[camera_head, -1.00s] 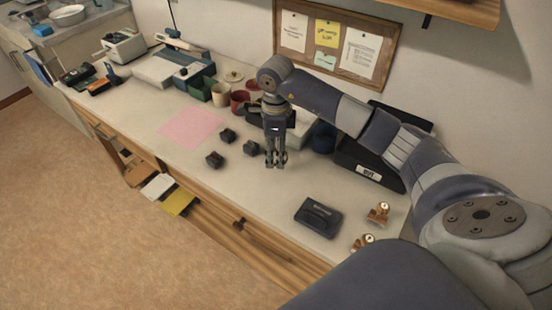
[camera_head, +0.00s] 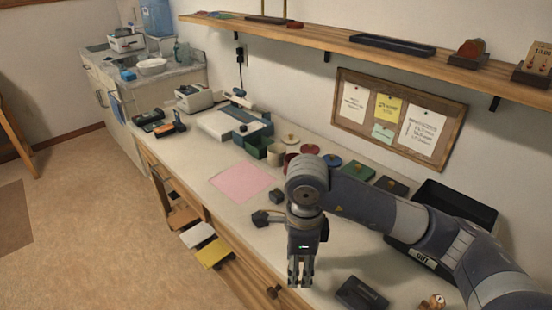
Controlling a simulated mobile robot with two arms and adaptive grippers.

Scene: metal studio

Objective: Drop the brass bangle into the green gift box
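My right gripper (camera_head: 300,284) hangs fingers-down at the end of the arm from the right, over the front part of the bench. Its fingers sit close together, and I cannot tell whether they are shut or hold anything. I cannot make out a brass bangle. A flat green box (camera_head: 357,171) lies toward the back of the bench, below the pinboard, beside a dark box. An open green container (camera_head: 258,147) stands farther left; I cannot tell which of the two is the gift box. My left gripper is not in view.
Small dark boxes (camera_head: 260,217) lie left of the gripper. A pink sheet (camera_head: 243,182) lies beyond them on the bench (camera_head: 200,165). Cups (camera_head: 276,153) stand near the wall. A black tray (camera_head: 455,212) is at right, partly behind my arm. A shelf (camera_head: 330,40) runs above.

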